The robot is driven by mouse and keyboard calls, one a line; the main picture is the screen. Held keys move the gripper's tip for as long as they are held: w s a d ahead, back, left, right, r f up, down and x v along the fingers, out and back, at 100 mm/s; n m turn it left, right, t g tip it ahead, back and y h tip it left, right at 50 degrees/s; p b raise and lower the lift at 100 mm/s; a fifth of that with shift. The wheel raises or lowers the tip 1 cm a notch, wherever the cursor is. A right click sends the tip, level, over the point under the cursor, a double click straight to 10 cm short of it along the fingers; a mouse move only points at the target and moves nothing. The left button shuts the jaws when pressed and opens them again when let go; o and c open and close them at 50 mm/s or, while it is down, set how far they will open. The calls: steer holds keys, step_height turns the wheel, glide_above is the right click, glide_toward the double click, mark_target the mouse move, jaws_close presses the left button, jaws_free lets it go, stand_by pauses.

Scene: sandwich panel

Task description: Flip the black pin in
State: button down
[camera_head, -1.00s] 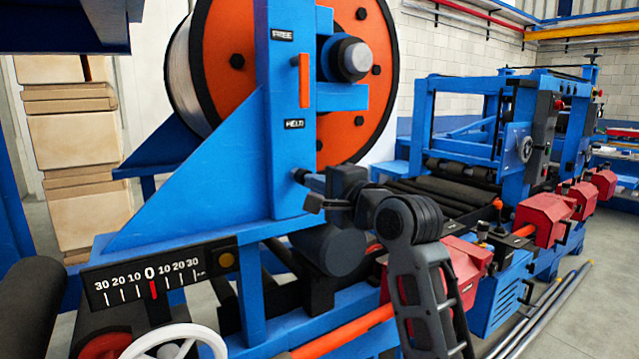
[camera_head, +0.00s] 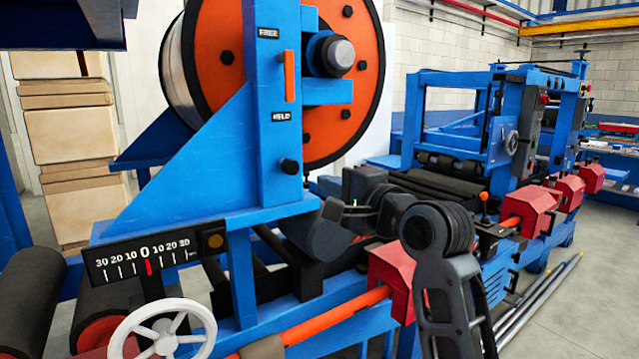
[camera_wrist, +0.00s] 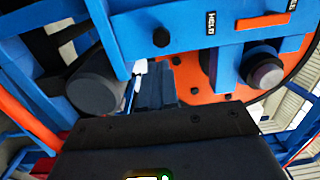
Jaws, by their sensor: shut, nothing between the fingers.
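The black pin (camera_head: 289,166) is a short dark knob on the blue upright, below the HELD label. It also shows in the wrist view (camera_wrist: 161,37) as a dark knob on the blue face. I cannot tell how deep it sits. My gripper (camera_head: 333,208) is shut and empty, to the right of the pin and lower, apart from it. In the wrist view my dark gripper body fills the bottom middle and its fingertips are hard to make out.
An orange lever (camera_head: 289,76) stands upright between the FREE and HELD labels. The orange reel (camera_head: 228,90) and its hub (camera_head: 335,56) are behind the upright. A dark cylinder (camera_wrist: 97,85) is left of my gripper. A white handwheel (camera_head: 162,330) is at lower left.

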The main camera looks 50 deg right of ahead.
steer(key=v, duration=0.5)
steer(key=shift+w, duration=0.1)
stand_by(0.5)
steer(key=s+a+f+n+g, duration=0.1)
steer(key=s+a+f+n, duration=0.25)
steer(key=f, duration=0.25)
steer(key=s+a+f+n+y, duration=0.1)
steer(key=s+a+f+n, duration=0.2)
steer(key=f, duration=0.4)
steer(key=s+a+f+n+g, duration=0.1)
steer(key=s+a+f+n, duration=0.15)
steer(key=a+f, duration=0.3)
steer(key=s+a+f+n+y, duration=0.1)
steer(key=s+a+f+n, duration=0.1)
steer(key=s, duration=0.5)
steer(key=s+a+f+n+y, duration=0.1)
steer(key=s+a+f+n, duration=0.1)
steer(key=s+a+n, duration=0.2)
steer(key=s+a+f+n+y, duration=0.1)
steer(key=s+a+n, duration=0.3)
steer(key=s, duration=0.6)
steer(key=shift+s+f+n+g, duration=0.4)
steer(key=shift+f+n, duration=0.1)
steer(key=shift+n, duration=0.4)
steer(key=c, duration=1.8)
jaws_free()
